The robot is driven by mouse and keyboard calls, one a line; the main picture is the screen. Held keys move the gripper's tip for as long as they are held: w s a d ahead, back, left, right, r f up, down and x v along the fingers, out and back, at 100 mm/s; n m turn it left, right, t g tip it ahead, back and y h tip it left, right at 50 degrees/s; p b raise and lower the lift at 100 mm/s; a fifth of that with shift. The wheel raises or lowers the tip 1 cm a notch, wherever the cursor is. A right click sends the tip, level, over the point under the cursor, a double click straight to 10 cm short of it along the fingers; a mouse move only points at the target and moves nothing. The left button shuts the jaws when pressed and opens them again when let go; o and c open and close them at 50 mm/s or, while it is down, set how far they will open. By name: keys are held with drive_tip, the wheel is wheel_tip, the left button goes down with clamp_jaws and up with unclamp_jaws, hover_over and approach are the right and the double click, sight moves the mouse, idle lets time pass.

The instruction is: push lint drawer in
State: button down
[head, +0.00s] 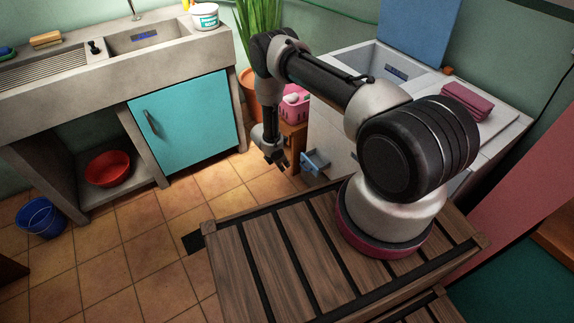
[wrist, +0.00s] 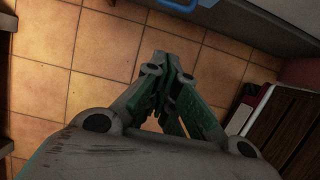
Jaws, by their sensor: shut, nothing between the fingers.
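The lint drawer (head: 315,162) is a small blue drawer low on the front of the white machine (head: 335,125). It sticks out from the machine's front in the head view. A blue piece at the top edge of the wrist view (wrist: 178,4) appears to be the same drawer, mostly cut off. My gripper (head: 278,164) points down just left of the drawer, apart from it. In the wrist view my gripper (wrist: 166,62) is shut and empty, with bare floor tiles beyond its fingertips.
A wooden stand (head: 292,140) with a pink basket (head: 295,106) is behind my gripper. A concrete sink unit with a turquoise door (head: 185,125) stands at the left, with a red bowl (head: 107,168) and a blue bucket (head: 41,217). The tiled floor between is clear.

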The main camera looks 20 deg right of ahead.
drive_tip(key=w+d+f, duration=0.1)
drive_tip(key=d+f, duration=0.6)
drive_tip(key=shift+f, duration=0.3)
drive_tip(key=shift+w, duration=0.1)
